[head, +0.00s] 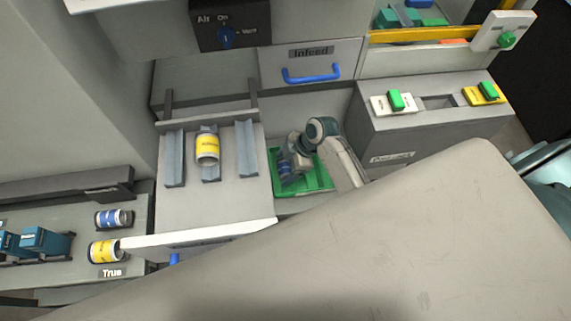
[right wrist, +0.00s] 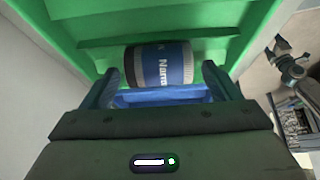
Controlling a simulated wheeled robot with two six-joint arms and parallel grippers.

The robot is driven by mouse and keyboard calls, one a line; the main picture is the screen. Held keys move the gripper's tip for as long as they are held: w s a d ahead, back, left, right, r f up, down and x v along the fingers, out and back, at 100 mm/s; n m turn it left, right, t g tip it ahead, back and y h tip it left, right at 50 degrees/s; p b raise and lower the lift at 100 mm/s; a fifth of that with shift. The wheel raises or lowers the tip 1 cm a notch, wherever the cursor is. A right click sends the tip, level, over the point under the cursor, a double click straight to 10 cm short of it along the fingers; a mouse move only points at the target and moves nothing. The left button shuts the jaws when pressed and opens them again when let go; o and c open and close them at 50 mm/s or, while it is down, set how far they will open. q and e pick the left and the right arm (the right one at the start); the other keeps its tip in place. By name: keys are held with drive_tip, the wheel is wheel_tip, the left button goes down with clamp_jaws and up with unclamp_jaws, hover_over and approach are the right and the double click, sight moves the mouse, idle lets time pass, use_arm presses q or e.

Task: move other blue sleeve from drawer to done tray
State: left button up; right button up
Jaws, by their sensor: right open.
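A green tray (head: 323,181), which I take for the done tray, lies right of the open drawer (head: 235,212). In the right wrist view a blue sleeve (right wrist: 165,66) lies on its side in the green tray (right wrist: 85,65). My right gripper (head: 287,172) is low over this tray. Its open fingers (right wrist: 162,86) stand to either side of the sleeve, and I cannot tell whether they touch it. In the head view the gripper mostly hides that sleeve. The drawer has three grey racks; a yellow sleeve (head: 207,149) lies on the middle one. My left gripper is out of view.
A shelf at left holds another blue sleeve (head: 114,218), a yellow sleeve (head: 104,251) beside the "True" label, and teal blocks (head: 45,241). The "Infeed" drawer (head: 330,57) is shut behind the tray. A grey cabinet (head: 420,122) with green switches stands right of the tray.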

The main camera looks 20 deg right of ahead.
drive_tip(key=v, duration=1)
drive_tip(key=shift+d+r+b, duration=0.2)
drive_tip(key=shift+r+b, duration=0.15)
drive_tip(key=shift+b, duration=0.1)
